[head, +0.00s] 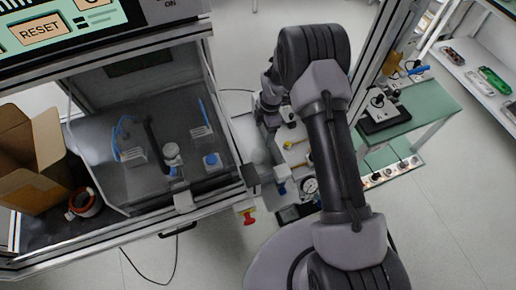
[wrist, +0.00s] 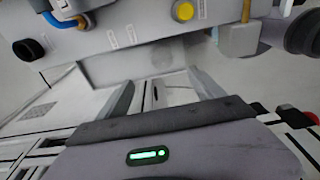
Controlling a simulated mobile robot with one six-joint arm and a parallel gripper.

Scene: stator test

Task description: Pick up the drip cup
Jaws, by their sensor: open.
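I cannot single out the drip cup with certainty. Candidates in the head view are a small blue-topped piece (head: 211,161) and a pale round-topped part (head: 172,152), both inside the clear-walled test chamber (head: 110,190). My gripper is at the chamber's right side, beside a narrow bench of fittings; its fingers are hard to make out there. In the wrist view my gripper (wrist: 160,92) has its two fingers apart, with nothing seen held between them. A faint round grey patch (wrist: 162,58) shows on the pale panel beyond the fingertips; I cannot tell what it is.
The wrist view shows a black knob (wrist: 28,49), a yellow button (wrist: 187,10) and a brass-stemmed block (wrist: 240,38) close by. In the head view, a pressure gauge (head: 310,185), a red knob (head: 249,218), a cardboard box (head: 30,160) and a green bench (head: 425,120) surround the arm.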

